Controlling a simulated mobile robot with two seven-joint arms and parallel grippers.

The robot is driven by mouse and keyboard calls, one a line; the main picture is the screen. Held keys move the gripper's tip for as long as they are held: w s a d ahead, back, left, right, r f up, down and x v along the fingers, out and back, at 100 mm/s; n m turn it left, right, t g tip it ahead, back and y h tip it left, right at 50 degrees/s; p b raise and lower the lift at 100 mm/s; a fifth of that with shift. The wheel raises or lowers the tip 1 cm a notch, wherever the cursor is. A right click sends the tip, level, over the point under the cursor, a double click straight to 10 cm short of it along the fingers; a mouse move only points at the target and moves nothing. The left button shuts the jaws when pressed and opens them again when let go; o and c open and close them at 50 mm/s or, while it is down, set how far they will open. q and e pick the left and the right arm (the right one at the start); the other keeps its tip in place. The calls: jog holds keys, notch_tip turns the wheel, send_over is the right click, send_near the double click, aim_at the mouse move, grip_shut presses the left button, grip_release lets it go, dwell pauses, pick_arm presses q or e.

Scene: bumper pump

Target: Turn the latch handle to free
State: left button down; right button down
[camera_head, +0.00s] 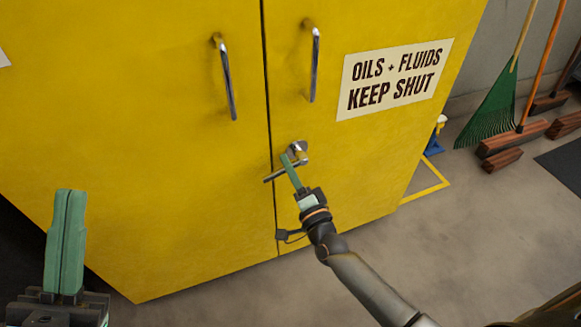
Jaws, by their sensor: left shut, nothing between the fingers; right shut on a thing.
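The latch handle (272,178) is a short metal bar on the right door of a yellow cabinet (180,180), close to the door seam. It sticks out to the left from a round chrome boss (298,152) and slants slightly down. My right gripper (288,162) has its green fingers shut on the handle near the boss; the fingers hide part of the bar. My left gripper (69,195) is at the lower left, fingers pointing up, shut and empty, apart from the cabinet.
Two vertical chrome pulls, left (227,80) and right (314,65), stand out above the latch. A sign (396,78) reads "OILS + FLUIDS KEEP SHUT". A green rake (492,108) and brooms (515,137) lean at the right wall.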

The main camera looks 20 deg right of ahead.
jog(key=shift+a+r+m+h, duration=0.1)
jog(key=shift+r+m+h, duration=0.2)
jog(key=shift+m, duration=0.65)
jog(key=shift+r+m+h, duration=0.2)
jog(key=shift+r+m, duration=0.05)
jog(key=shift+m, duration=0.7)
jog(key=c, duration=0.8)
grip_release()
jog(key=s, duration=0.4)
jog(key=s+f+p, duration=0.1)
jog(key=s, duration=0.3)
jog(key=s+f+p, duration=0.1)
jog(key=s, duration=0.3)
jog(key=shift+s+d+f, duration=0.15)
jog(key=shift+d+f, duration=0.05)
